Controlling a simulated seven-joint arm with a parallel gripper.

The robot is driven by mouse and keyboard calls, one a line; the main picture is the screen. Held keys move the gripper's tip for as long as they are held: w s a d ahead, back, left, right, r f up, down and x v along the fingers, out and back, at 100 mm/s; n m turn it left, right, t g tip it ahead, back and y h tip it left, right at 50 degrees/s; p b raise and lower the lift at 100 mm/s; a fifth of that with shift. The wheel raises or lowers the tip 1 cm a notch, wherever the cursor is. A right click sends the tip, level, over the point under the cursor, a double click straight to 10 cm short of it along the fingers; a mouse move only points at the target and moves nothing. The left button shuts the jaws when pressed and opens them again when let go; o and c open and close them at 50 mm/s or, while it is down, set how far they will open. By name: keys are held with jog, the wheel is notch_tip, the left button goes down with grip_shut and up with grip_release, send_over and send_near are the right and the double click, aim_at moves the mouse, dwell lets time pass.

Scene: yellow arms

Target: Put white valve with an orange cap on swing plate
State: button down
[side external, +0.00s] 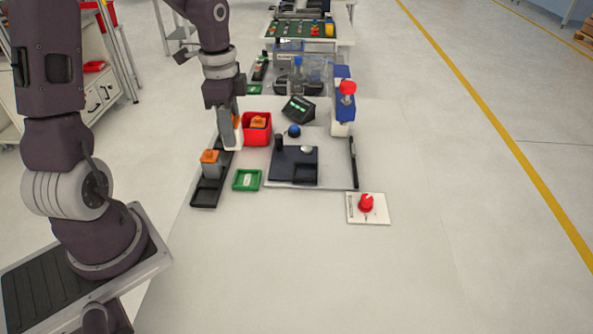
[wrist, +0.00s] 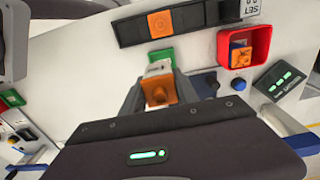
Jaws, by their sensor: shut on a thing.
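My gripper (side external: 231,138) is shut on a white valve with an orange cap; the held valve (wrist: 157,90) shows between the fingers in the wrist view. In the side view the fingers hide most of it, with some orange at their right edge. My gripper is above the work table, beside the red bin and over the black tray's right side. A dark fixture plate (side external: 306,154) with a recess and a small silver ball stands to the right, apart from my gripper; it may be the swing plate, but I cannot tell for sure.
A black tray (side external: 204,193) holds another orange-capped valve (side external: 210,165). A red bin (side external: 257,138) holds an orange-capped part. A green tray (side external: 246,180) lies in front. A blue button (side external: 294,131), a display box (side external: 299,108) and a red knob on a white plate (side external: 366,204) stand around the fixture.

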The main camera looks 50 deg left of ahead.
jog(key=w+d, duration=0.9)
jog(key=w, duration=0.4)
jog(key=f, duration=0.9)
jog(key=shift+w+d+f, duration=0.15)
jog(key=shift+d+f, duration=0.05)
jog(key=shift+f, duration=0.2)
jog(key=shift+f, duration=0.1)
jog(key=c, duration=0.9)
grip_release()
